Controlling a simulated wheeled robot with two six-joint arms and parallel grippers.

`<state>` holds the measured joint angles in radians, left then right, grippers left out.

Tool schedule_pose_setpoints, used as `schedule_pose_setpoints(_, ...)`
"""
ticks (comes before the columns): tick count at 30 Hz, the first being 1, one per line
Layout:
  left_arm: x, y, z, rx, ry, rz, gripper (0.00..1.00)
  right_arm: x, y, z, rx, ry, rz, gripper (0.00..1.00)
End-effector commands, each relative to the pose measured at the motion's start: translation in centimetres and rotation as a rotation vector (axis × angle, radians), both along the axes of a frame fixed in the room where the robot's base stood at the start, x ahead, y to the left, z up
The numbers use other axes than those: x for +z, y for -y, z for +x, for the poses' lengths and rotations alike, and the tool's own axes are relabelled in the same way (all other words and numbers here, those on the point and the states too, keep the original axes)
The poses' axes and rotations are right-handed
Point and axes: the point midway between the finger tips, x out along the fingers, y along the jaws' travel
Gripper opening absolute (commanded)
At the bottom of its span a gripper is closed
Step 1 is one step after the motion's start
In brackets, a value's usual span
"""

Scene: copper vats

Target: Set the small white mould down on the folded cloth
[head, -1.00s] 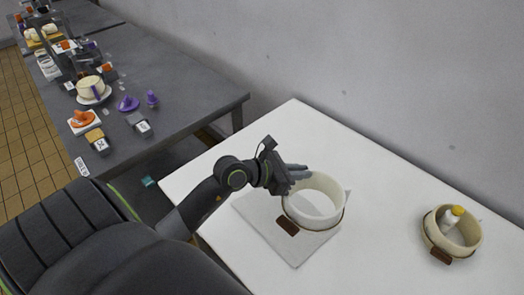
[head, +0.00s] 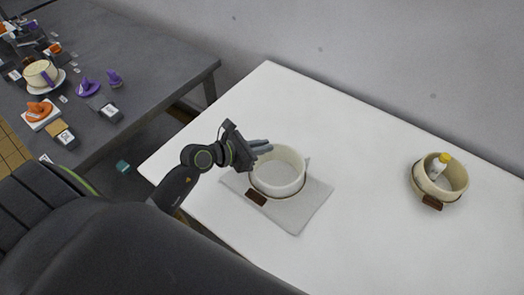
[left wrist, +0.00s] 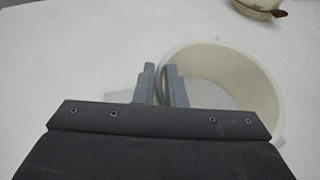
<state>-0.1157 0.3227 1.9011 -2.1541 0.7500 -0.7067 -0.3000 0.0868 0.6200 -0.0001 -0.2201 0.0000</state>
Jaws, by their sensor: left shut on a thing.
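The small white mould (head: 290,185) is a cream-white open ring with a brown tag on its front. It is upright over the folded cloth (head: 303,218), a pale grey square on the white table. I cannot tell whether its base touches the cloth. My left gripper (head: 266,147) is shut on the mould's rim at its left side. In the left wrist view the two fingers (left wrist: 160,75) straddle the wall of the mould (left wrist: 262,80). My right gripper is not in view.
A second cream ring (head: 456,187) with a brown tag stands at the right of the white table (head: 360,140), holding a white bottle with a yellow cap (head: 438,166). The tabletop between is clear. A dark table (head: 150,60) with several items stands at the upper left.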

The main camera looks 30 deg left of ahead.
Motion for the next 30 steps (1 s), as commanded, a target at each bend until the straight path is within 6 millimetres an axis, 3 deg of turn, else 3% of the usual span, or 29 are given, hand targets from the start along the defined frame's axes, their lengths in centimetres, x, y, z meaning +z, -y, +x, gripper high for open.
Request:
schedule_pose_setpoints(4,-1.8,0.1,0.0,0.001,0.0,-0.005,0.0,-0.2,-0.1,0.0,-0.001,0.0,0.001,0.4)
schedule_pose_setpoints(28,-3.1,0.0,0.0,0.001,0.002,-0.003,0.0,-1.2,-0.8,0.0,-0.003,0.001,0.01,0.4)
schedule_pose_setpoints(29,-3.3,0.0,0.0,0.0,0.0,-0.001,0.13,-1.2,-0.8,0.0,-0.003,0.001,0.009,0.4)
schedule_pose_setpoints(30,-3.3,0.0,0.0,0.0,0.0,-0.001,0.18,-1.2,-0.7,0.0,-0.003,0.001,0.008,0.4)
